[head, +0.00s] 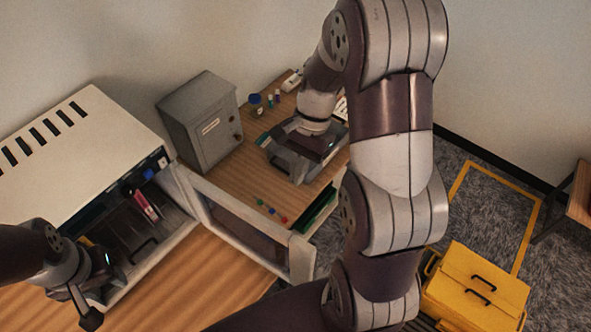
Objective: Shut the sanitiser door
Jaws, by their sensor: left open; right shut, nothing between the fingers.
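The sanitiser (88,143) is a white box with dark vent slots on top, standing at the left of the wooden desk. Its door (247,234) is a pale frame with a dark pane, standing open and swung out to the right from the front right edge. Inside, dark items and a pink-red item (146,204) show. My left gripper (92,300) is open in front of the sanitiser's opening at the left and hides part of the inside. My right gripper (285,165) is shut and empty above the desk, behind the door; its fingertips are hard to see.
A grey cabinet (203,122) stands at the back, beside the sanitiser. Small bottles (256,104) and coloured pegs (271,210) are on the desk near my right gripper. A yellow case (474,288) is on the carpet at the right. My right arm blocks the middle.

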